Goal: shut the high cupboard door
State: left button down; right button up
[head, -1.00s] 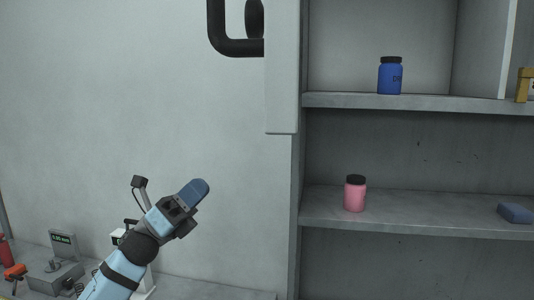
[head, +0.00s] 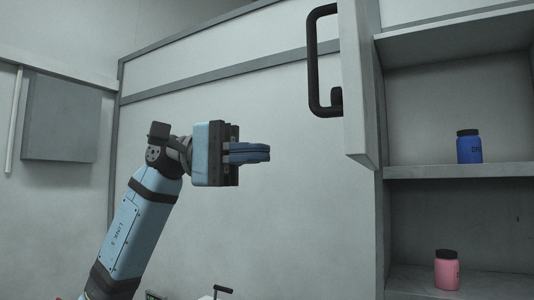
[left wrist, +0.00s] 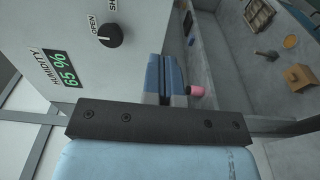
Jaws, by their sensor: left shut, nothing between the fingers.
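The high cupboard door (head: 357,80) stands open in the head view, swung out toward me and seen nearly edge-on. Its black bar handle (head: 314,62) is on the door's left face. The open cupboard (head: 430,110) is to the right of the door. My left gripper (head: 268,152) is shut and empty, left of the door and below the handle, apart from both. Its blue fingers also show in the left wrist view (left wrist: 166,76). My right gripper is not in view.
A blue jar (head: 469,147) stands on the upper shelf and a pink jar (head: 447,270) on the lower one. A grey wall box (head: 60,118) hangs at the left. The left wrist view shows a panel with a black knob (left wrist: 110,36) and a humidity display (left wrist: 66,68).

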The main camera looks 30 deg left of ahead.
pick_arm(q)
jog(key=d+p, duration=0.2)
jog(key=d, duration=0.9)
jog(key=shift+w+d, duration=0.2)
jog(key=shift+d, duration=0.05)
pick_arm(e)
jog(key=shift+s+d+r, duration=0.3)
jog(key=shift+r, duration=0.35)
